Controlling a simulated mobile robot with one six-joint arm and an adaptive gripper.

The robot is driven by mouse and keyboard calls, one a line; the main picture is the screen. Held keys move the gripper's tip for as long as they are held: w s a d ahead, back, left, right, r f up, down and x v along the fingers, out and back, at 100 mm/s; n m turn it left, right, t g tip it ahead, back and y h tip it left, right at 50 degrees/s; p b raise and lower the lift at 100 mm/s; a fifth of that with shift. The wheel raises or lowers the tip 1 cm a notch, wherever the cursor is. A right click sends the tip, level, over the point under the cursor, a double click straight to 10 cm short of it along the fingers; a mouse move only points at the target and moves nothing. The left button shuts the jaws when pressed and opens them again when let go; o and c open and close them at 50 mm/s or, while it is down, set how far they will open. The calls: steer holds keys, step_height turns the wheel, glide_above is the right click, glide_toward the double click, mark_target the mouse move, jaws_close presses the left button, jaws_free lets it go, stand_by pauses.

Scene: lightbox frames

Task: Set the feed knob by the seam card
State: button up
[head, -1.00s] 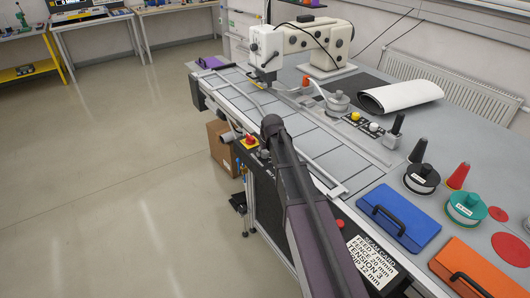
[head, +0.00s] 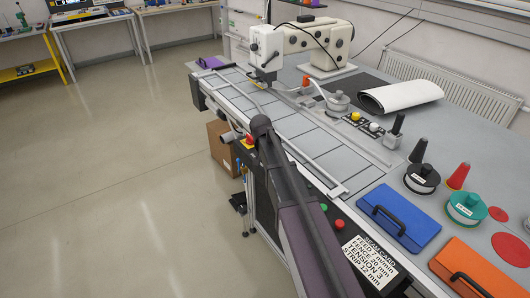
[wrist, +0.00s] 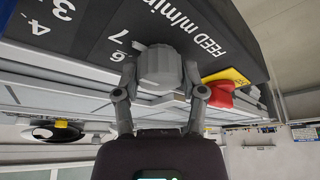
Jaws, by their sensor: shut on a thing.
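The seam card (head: 370,262) on the table's front side reads FEED 7 m/min, FENCE 20 mm, TENSION 3, STRIP 12 mm. In the wrist view the grey ribbed feed knob (wrist: 160,68) sits on a dark dial panel (wrist: 95,30) lettered FEED m/min. I cannot tell for sure where the knob's mark points. My gripper (wrist: 160,76) is shut on the knob, one finger on each side. In the head view my arm hides the gripper and knob.
A red part on a yellow plate (wrist: 228,85) is close to the right finger. The sewing machine (head: 265,50) stands at the table's far end. Blue (head: 400,218) and orange (head: 475,265) cases lie at the near right. The floor on the left is clear.

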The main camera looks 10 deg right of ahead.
steer(key=o, duration=1.2)
steer(key=shift+c, duration=0.2)
steer(key=shift+n, duration=0.3)
